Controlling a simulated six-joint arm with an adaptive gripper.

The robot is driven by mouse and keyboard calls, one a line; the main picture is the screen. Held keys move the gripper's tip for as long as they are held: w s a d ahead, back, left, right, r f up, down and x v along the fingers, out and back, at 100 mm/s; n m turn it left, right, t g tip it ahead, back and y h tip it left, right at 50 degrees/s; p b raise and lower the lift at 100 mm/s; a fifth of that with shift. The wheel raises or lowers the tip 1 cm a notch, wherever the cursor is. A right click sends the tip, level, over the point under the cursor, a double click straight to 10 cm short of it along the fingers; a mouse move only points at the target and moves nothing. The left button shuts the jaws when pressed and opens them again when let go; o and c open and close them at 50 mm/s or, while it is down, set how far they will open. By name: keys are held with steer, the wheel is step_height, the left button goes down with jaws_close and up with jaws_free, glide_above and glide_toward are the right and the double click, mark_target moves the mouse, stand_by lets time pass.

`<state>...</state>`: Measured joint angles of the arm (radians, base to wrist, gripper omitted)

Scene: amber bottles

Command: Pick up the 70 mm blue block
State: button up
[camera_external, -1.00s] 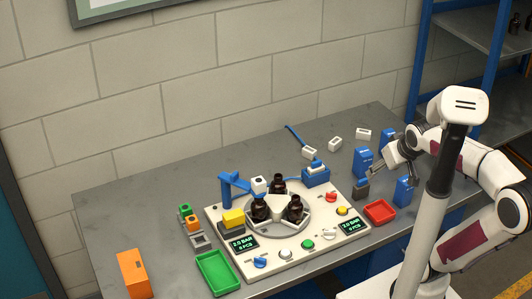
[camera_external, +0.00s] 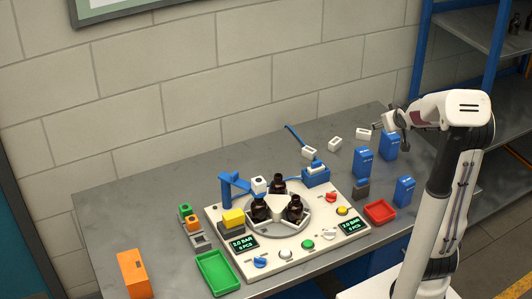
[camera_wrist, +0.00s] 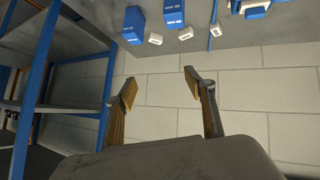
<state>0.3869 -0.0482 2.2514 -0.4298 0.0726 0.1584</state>
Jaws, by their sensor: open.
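Three upright blue blocks stand at the right of the table in the external view: one near the back (camera_external: 389,146), one in the middle (camera_external: 363,162) and one at the front right (camera_external: 404,191). Their labels are too small to read, so I cannot tell which is 70 mm. Two blue blocks show at the top of the wrist view, a wider one (camera_wrist: 133,25) and another (camera_wrist: 173,13). My gripper (camera_external: 390,124) is above the back block, partly overlapping its top in the picture. In the wrist view my gripper (camera_wrist: 160,84) is open and empty, with wall between its fingers.
A grey block (camera_external: 362,189) and red tray (camera_external: 380,212) stand near the blue blocks. White blocks (camera_external: 335,144) lie to the left. The white panel (camera_external: 300,262) carries brown bottles (camera_external: 295,209). A blue shelf frame (camera_wrist: 39,90) stands beside the table.

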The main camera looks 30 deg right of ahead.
steer(key=w+d+f+t, duration=0.1)
steer(key=w+d+f, duration=0.35)
steer(key=d, duration=0.25)
steer(key=t+y, duration=0.1)
steer(key=t, duration=0.1)
glide_above(396, 142)
steer(key=s+a, duration=0.3)
step_height(396, 142, down, 9)
steer(key=shift+t+y, duration=0.5)
steer(key=shift+y, duration=0.3)
steer(key=f, duration=0.2)
steer(key=d+f, duration=0.1)
steer(key=f, duration=0.1)
steer(key=d+f, duration=0.1)
steer(key=shift+s+d+f, duration=0.15)
steer(key=shift+s+f, duration=0.15)
steer(key=shift+f, duration=0.1)
steer(key=shift+s+d+f, duration=0.1)
steer(key=shift+f, duration=0.4)
steer(key=shift+x, duration=1.3)
